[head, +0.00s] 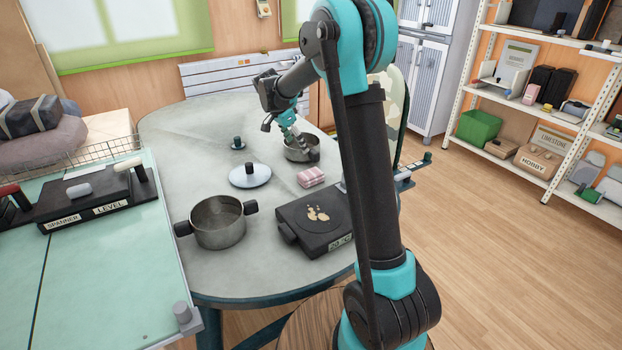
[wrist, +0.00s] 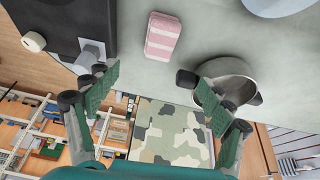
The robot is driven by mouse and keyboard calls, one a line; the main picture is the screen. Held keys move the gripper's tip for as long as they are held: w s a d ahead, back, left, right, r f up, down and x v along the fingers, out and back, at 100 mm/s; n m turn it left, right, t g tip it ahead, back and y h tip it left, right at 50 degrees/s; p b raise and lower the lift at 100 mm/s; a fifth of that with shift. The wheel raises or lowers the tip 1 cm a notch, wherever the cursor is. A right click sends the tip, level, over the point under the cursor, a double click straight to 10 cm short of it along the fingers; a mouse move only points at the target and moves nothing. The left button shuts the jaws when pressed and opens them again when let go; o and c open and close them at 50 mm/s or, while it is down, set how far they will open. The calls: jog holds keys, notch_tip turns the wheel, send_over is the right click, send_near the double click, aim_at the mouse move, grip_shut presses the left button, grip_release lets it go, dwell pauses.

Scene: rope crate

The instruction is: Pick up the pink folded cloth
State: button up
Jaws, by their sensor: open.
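The pink folded cloth (head: 311,177) lies on the grey table (head: 178,140), between the black hot plate and the small pot in the head view. It is a small striped block, and it also shows in the wrist view (wrist: 162,37) at the top centre. My gripper (head: 296,134) is above the small pot (head: 302,154) in the head view, beyond the cloth. In the wrist view my gripper (wrist: 158,98) has its green fingers wide apart with nothing between them. The cloth lies apart from the fingers.
A black hot plate (head: 300,225), a larger pot (head: 218,226) and a white lid (head: 250,178) stand near the cloth. A small dark-knobbed lid (head: 238,145) lies farther back. The table's left back part is clear. A shelf (head: 543,112) stands at right.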

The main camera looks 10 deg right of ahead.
send_over(310, 173)
jog(key=a, duration=0.2)
jog(key=f, duration=1)
jog(key=shift+s+d+f, duration=0.15)
jog(key=shift+s+f, duration=0.1)
jog(key=shift+f, duration=0.05)
jog(key=shift+x, duration=2.9)
jog(key=shift+s+f, duration=0.2)
jog(key=shift+f, duration=0.05)
jog(key=c, duration=1.3)
